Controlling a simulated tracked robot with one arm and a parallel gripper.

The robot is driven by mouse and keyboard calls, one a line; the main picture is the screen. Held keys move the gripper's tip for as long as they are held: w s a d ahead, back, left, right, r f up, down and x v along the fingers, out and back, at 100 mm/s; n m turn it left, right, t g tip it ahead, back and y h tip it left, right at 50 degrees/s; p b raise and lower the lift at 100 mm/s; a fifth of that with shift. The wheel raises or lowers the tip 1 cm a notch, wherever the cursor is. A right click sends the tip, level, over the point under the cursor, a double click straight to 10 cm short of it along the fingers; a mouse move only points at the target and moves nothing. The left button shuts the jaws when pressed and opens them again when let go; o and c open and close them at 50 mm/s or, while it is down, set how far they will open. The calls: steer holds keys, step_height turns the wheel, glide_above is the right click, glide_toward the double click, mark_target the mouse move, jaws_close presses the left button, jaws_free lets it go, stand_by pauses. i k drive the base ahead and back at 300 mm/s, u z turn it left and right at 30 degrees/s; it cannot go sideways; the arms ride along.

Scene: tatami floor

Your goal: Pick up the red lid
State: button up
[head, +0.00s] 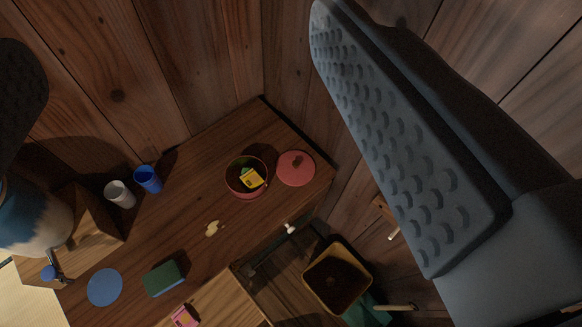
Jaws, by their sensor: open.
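The red lid (296,168) is a flat round disc with a small dark knob. It lies on the wooden counter near the corner at the wall. A red pot (247,177) stands just left of it, with a yellow and green item inside. My gripper (185,130) shows as two widely parted fingers: a large grey dimpled one at the right and a dark one at the upper left edge. It is open, with nothing between the fingers. The lid lies beyond the fingers, apart from them, and is fully visible.
A white cup (119,194) and a blue cup (148,179) stand near the wall. A blue disc (104,287), a green sponge (165,278) and a yellowish spill (212,228) are on the counter. A bin (337,279) stands below. Wooden walls close off the back.

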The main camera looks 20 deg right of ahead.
mark_target(295, 169)
steer(key=u, duration=0.5)
steer(key=k, duration=0.95)
steer(key=z, duration=0.7)
steer(key=i, duration=1)
steer(key=u, duration=0.05)
